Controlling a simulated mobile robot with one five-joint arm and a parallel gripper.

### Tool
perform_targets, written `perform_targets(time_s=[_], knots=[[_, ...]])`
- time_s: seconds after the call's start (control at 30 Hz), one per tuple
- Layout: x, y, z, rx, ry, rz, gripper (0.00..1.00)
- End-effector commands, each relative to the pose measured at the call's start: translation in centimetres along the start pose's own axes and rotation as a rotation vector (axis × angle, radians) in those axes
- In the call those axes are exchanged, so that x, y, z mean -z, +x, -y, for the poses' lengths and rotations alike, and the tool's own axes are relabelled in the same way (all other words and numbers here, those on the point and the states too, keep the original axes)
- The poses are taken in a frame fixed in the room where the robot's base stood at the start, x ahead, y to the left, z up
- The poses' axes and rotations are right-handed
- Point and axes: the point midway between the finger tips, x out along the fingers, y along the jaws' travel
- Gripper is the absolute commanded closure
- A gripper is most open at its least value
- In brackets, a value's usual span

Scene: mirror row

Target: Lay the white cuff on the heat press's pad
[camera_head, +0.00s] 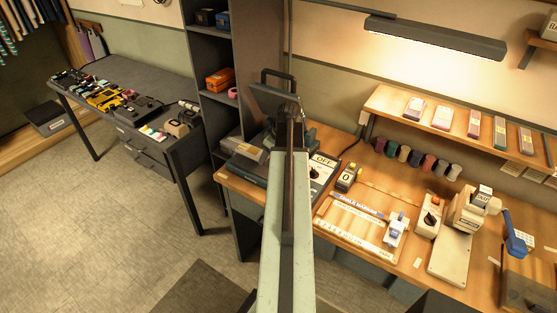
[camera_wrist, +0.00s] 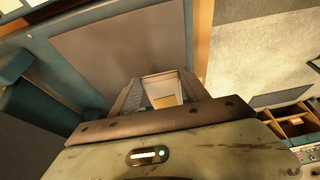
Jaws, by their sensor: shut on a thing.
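My gripper (camera_wrist: 161,84) is shut on a small pale piece, seen only in part between the jaws in the wrist view; it appears to be the white cuff (camera_wrist: 165,91). A broad flat grey pad (camera_wrist: 125,52) with a teal edge lies beside and beyond the jaws in that view. I cannot tell whether the cuff touches it. In the head view the heat press (camera_head: 277,82), dark with a raised handle, stands at the left end of the workbench. My arm reaches up to it and hides the gripper and cuff there.
The workbench (camera_head: 345,262) holds a marker tray, a yellow-and-black counter (camera_head: 348,178), several thread spools (camera_head: 403,153) and a white machine (camera_head: 465,215) to the right. A dark shelf unit (camera_head: 262,40) stands behind the press. A grey side table (camera_head: 140,65) is at left; open floor lies in front.

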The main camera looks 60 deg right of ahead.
Motion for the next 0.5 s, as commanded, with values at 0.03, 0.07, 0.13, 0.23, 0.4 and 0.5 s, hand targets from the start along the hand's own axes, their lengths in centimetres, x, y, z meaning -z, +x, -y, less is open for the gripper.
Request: perform_targets(time_s=[0.03,0.07,0.13,0.23,0.4,0.5], knots=[[-0.7,0.0,-1.5,0.000,0.004,0.000,0.93],[-1.0,-0.1,-2.1,0.000,0.003,0.000,0.93],[-1.7,-0.2,-3.2,0.001,0.002,0.000,0.93],[-2.2,-0.4,-4.0,0.001,0.000,-0.001,0.93],[-2.4,-0.5,-4.2,0.001,-0.001,-0.001,0.93],[-3.0,-0.6,-5.3,0.000,0.002,-0.001,0.93]])
